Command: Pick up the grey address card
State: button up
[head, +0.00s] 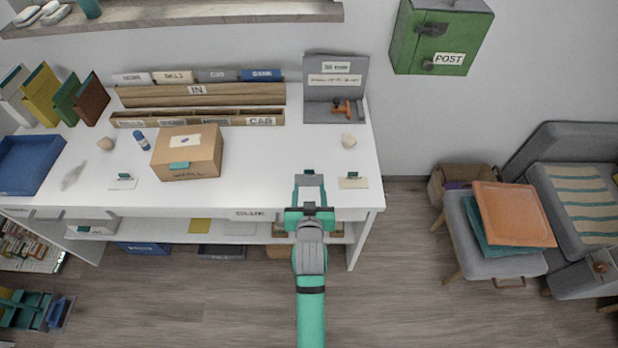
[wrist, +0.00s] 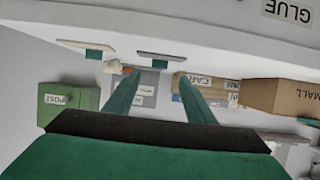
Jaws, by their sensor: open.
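The grey address card (head: 310,181) with a small green tab lies near the front edge of the white desk (head: 250,190), partly hidden by my gripper. In the wrist view the grey card (wrist: 160,61) shows just beyond the fingertips, roughly centred between them. My gripper (head: 309,190) is open and empty at the desk's front edge; in the wrist view its two fingers (wrist: 160,84) stand apart. A cream card (head: 352,182) with a green tab lies to the right. A white card (head: 122,184) with a green tab lies far left.
A cardboard box (head: 187,158) stands left of the grey card. A wooden file rack (head: 200,95) and a grey board (head: 335,80) with an orange-handled tool are behind. A pale stone (head: 349,141) lies behind the cream card. A lower shelf (head: 175,234) runs under the desk.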

aim_at(309, 171)
jog(key=x, duration=0.9)
jog(key=shift+w+r, duration=0.15)
jog(key=shift+w, duration=0.05)
jog(key=c, duration=1.1)
